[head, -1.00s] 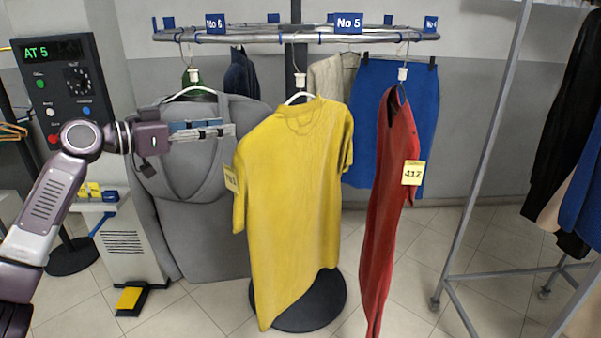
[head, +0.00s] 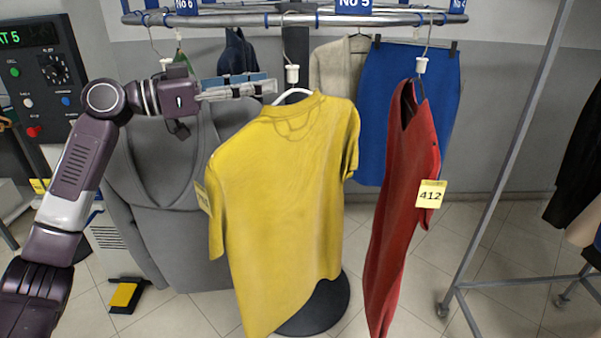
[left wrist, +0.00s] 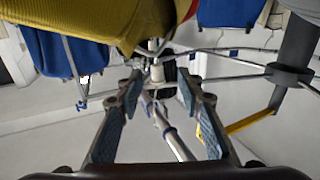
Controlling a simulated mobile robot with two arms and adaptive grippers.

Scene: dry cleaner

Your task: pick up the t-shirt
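The yellow t-shirt (head: 285,190) hangs on a white hanger from the round rail in the middle of the head view. A yellow tag is on its left sleeve. My left gripper (head: 275,88) is level with the hanger, just left of its hook and above the shirt's left shoulder. In the left wrist view the gripper (left wrist: 158,88) has its two fingers apart, with the hanger's white hook piece (left wrist: 155,72) beyond and between the tips. The shirt also shows at the top of that view (left wrist: 100,18). My right gripper is not in view.
A grey jacket (head: 165,190) hangs left behind my left arm. A red garment (head: 400,190) tagged 412 hangs to the right, with a blue skirt (head: 400,110) behind. The round rail (head: 230,18) runs above. A control panel (head: 40,75) stands at far left.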

